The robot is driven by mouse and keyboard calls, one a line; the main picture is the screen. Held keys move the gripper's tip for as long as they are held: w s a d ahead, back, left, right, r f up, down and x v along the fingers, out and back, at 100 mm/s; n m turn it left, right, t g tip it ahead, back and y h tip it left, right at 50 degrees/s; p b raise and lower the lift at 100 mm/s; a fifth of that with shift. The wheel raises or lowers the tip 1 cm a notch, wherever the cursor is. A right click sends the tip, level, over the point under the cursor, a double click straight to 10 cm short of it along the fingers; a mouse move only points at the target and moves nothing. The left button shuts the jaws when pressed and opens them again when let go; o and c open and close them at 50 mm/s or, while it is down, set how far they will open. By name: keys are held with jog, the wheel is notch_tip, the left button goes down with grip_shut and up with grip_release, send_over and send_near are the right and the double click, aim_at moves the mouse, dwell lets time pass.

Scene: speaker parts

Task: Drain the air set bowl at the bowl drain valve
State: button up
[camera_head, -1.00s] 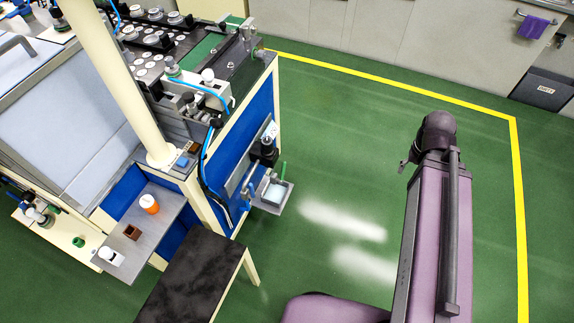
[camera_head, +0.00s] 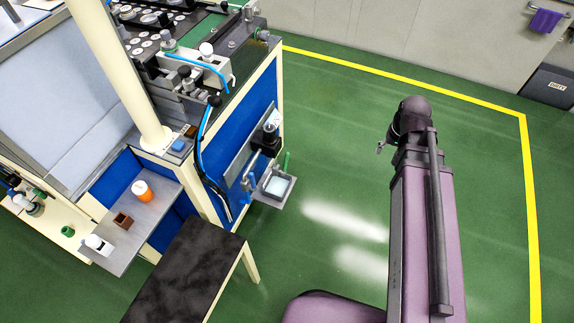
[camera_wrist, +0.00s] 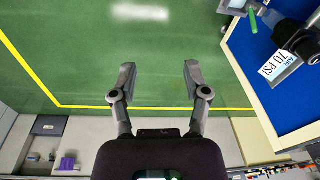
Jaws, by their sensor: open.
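The air set (camera_head: 262,146) is mounted on the blue side panel of the machine in the head view, with a dark gauge or regulator at its top. Blue handles or valves (camera_head: 247,190) sit below it, and a grey tray (camera_head: 272,187) with a pale inside juts out beneath. A green piece (camera_head: 287,161) stands at the tray's back edge. My gripper (camera_wrist: 158,72) is open and empty over green floor, apart from the air set.
A dark-topped bench (camera_head: 188,270) stands in front of the machine. A side shelf (camera_head: 150,215) holds an orange-and-white container (camera_head: 142,191), a brown box (camera_head: 122,220) and a white item (camera_head: 98,243). The green floor right of the machine is clear, bounded by a yellow line (camera_head: 400,77).

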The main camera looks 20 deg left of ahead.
jog(key=w+a+f+n+t+y+b, duration=0.1)
jog(key=w+a+f+b, duration=0.2)
jog(key=a+f+b, duration=0.45)
jog(key=w+a+f+n+y+b, duration=0.1)
jog(key=w+a+f+b, duration=0.3)
jog(key=a+f+b, duration=0.3)
jog(key=n+y+b, duration=0.2)
jog(key=b, duration=0.7)
send_near(287, 158)
jog(key=shift+s+d+r+t, duration=0.2)
jog(key=shift+s+r, duration=0.1)
jog(key=shift+r, duration=0.25)
jog(key=shift+s+d+r+t, duration=0.2)
jog(key=shift+s+r, duration=0.1)
jog(key=shift+r, duration=0.25)
jog(key=shift+f, duration=0.15)
jog(key=b+x, duration=1.2)
jog(key=x, duration=0.1)
jog(key=shift+w+f, duration=0.1)
jog(key=shift+f, duration=0.2)
grip_shut()
